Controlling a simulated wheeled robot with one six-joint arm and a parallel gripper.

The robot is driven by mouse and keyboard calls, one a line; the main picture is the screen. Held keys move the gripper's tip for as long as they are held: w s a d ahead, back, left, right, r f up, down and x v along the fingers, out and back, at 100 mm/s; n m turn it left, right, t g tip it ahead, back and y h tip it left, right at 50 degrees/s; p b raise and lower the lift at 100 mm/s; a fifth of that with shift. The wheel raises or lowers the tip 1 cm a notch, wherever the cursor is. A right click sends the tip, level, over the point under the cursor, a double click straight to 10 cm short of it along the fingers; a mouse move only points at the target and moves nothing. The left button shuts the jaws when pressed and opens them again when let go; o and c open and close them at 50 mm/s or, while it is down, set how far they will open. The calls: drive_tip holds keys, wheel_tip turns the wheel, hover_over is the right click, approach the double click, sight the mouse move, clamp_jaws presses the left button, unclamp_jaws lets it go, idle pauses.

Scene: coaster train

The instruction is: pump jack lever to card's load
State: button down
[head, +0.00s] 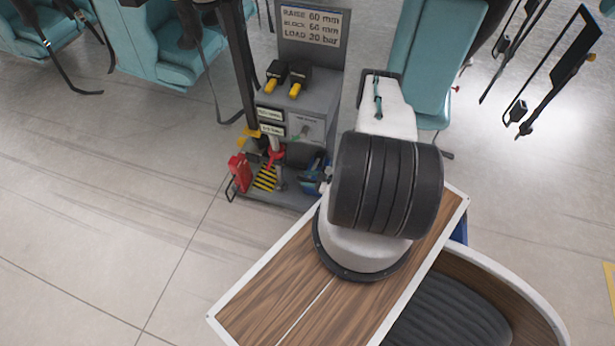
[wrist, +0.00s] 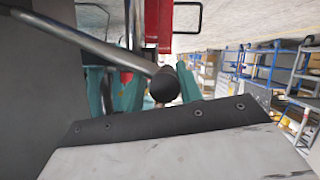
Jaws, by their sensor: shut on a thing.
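In the wrist view the jack lever (wrist: 95,45) is a bare metal rod. It slants down from the upper left to a black grip end (wrist: 163,85), just past a dark bolted plate. My gripper (head: 313,178) is low at the cabinet's front right in the head view, partly hidden by my arm. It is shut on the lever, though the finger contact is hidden. No readable gauge value shows.
A red object (head: 238,171) stands at the cabinet's lower left, near a yellow-black striped patch (head: 265,177). Two black-and-yellow items (head: 287,80) lie on the cabinet top. Teal seats (head: 165,60) stand behind. The floor at left is clear.

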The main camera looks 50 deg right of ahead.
drive_tip(key=shift+d, duration=0.15)
drive_tip(key=c, duration=1)
unclamp_jaws()
drive_tip(key=v, duration=0.7)
drive_tip(key=shift+s, duration=0.35)
drive_tip(key=shift+d+r, duration=0.1)
drive_tip(key=shift+d, duration=0.05)
